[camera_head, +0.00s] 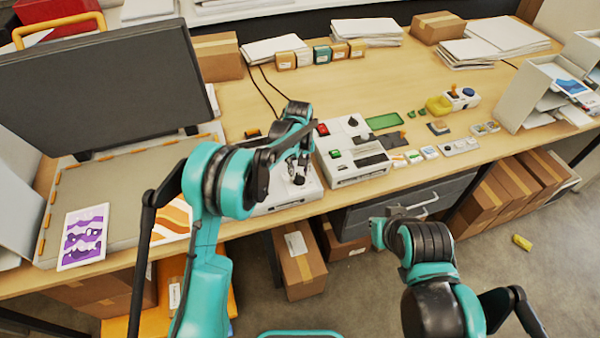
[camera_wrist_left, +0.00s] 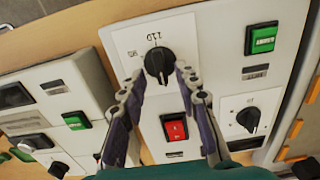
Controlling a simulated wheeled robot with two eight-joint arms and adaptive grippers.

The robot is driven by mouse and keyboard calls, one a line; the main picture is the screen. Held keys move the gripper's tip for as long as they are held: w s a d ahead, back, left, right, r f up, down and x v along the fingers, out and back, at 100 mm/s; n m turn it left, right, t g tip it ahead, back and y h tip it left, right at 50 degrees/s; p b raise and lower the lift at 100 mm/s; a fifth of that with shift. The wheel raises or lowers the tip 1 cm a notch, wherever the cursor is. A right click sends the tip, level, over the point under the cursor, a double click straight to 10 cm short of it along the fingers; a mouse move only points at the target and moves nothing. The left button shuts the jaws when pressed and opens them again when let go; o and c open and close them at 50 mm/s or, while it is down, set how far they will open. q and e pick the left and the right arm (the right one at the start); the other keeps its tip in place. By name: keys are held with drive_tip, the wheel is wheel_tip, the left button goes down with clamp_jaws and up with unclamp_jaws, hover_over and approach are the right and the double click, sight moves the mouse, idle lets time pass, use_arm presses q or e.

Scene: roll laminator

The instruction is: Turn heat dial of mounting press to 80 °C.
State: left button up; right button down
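A white machine, apparently the mounting press (camera_head: 287,201), stands near the table's front edge. It is partly hidden behind my left arm. The left wrist view shows its panel (camera_wrist_left: 208,68) with a black dial (camera_wrist_left: 159,63), its pointer ridge near upright in the picture, and printed marks at the dial's upper edge. My left gripper (camera_head: 299,176) is at this dial, and its two fingers (camera_wrist_left: 160,75) straddle the knob. They stand apart; whether they touch it is unclear. A second black dial (camera_wrist_left: 248,118) is on the same machine. My right arm shows at lower right, but its fingers do not.
The machine has a red switch (camera_wrist_left: 174,127) and a green switch (camera_wrist_left: 263,39) close by. A second white machine (camera_head: 352,155) stands directly right of it. Small items lie to the right.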

use_arm(q)
drive_tip(key=shift+a+f, duration=0.1)
drive_tip(key=shift+f, duration=0.55)
clamp_jaws()
